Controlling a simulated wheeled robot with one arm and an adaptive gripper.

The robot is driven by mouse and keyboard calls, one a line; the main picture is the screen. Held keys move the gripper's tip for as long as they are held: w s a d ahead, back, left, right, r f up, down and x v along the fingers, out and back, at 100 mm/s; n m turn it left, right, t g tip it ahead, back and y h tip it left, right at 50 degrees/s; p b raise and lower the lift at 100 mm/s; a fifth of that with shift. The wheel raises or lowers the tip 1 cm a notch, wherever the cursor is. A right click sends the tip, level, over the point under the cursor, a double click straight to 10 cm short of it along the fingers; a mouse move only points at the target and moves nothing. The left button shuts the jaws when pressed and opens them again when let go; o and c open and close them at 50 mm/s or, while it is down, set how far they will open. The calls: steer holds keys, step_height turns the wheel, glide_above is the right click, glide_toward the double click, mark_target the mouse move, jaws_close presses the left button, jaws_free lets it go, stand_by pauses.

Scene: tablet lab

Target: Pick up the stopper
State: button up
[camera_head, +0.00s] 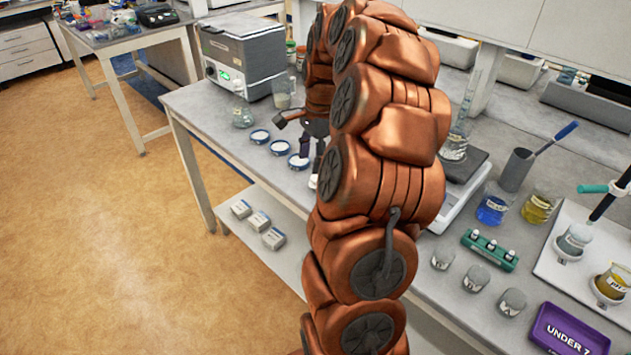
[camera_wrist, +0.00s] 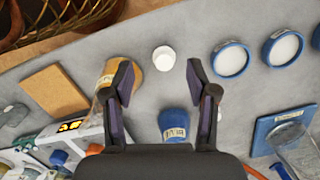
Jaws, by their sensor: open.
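A small white round piece, which looks like the stopper (camera_wrist: 164,57), stands on the grey bench in the wrist view. My gripper (camera_wrist: 158,72) is open and points down over the bench, with its dark fingers spread to either side of this piece. Nothing is held between the fingers. A blue labelled bottle (camera_wrist: 174,122) shows lower down between the fingers, near the palm. In the head view my gripper (camera_head: 312,150) is over the bench, partly hidden by my copper arm. A white bit below it is mostly covered there.
Blue-rimmed white dishes (camera_wrist: 231,60) lie right of the white piece. A brown labelled jar (camera_wrist: 134,80) is close behind the left finger. A tan block (camera_wrist: 54,90) and a blue pad (camera_wrist: 282,128) with glassware lie farther out. A boxy grey instrument (camera_head: 241,55) stands at the back left.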

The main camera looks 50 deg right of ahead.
mark_target(315, 177)
steer(key=d, duration=0.1)
steer(key=d+m, duration=0.1)
steer(key=shift+s+d+f, duration=0.2)
steer(key=shift+d+f, duration=0.15)
steer(key=shift+d, duration=0.05)
steer(key=shift+d+f+m, duration=0.15)
steer(key=shift+f+m, duration=0.05)
steer(key=shift+m, duration=0.1)
steer(key=shift+w+a+f+p, duration=0.15)
steer(key=shift+f+p, duration=0.35)
steer(key=shift+f, duration=0.65)
steer(key=shift+a+f+p, duration=0.3)
steer(key=shift+f+p, duration=0.1)
steer(key=shift+f, duration=0.1)
steer(key=f, duration=0.1)
steer(key=f+p, duration=0.1)
steer(key=f, duration=0.2)
steer(key=shift+w+a+p, duration=0.1)
steer(key=shift+a+p, duration=0.2)
steer(key=shift+a, duration=0.05)
steer(key=shift+c, duration=0.2)
steer(key=c, duration=0.6)
